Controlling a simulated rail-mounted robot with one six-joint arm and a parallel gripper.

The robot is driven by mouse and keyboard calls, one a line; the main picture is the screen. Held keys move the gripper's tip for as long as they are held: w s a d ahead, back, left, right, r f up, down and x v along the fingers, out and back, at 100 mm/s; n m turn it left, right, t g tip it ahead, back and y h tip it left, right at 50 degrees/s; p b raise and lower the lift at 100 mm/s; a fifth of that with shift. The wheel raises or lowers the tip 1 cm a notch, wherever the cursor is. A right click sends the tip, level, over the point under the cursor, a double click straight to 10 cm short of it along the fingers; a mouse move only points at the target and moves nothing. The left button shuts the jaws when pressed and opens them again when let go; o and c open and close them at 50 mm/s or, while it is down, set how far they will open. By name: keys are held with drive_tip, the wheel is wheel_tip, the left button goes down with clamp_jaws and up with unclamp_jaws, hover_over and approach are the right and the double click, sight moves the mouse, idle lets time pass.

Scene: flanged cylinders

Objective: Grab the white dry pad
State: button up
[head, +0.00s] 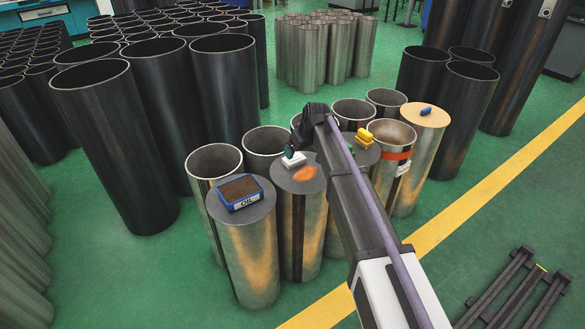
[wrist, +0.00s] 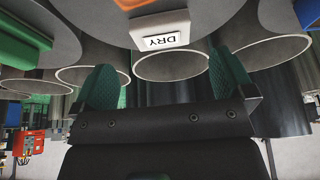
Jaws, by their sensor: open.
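The white dry pad (head: 292,160) lies on the grey top of a metal cylinder (head: 297,178). In the wrist view the pad (wrist: 160,32) shows its white side with the word DRY, near the top centre. My gripper (wrist: 166,78) is open, its two green fingers apart with nothing held between them. The pad appears beyond the fingertips, roughly centred between them. In the head view one green fingertip (head: 289,154) shows just above the pad. The arm hides the other finger, and contact cannot be told.
A blue OIL tray (head: 240,207) stands on the cylinder to the left. An orange patch (head: 304,174) lies beside the pad. A yellow item (head: 364,137) and a blue item (head: 426,111) sit on cylinder tops to the right. Open tubes (head: 213,160) stand close by.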

sight(297, 160)
drive_tip(key=x, duration=0.2)
drive_tip(key=shift+f+b, duration=0.3)
drive_tip(key=shift+b, duration=0.05)
drive_tip(key=b+x, duration=0.5)
drive_tip(key=shift+f, duration=0.1)
drive_tip(key=shift+r, duration=0.25)
drive_tip(key=c, duration=0.7)
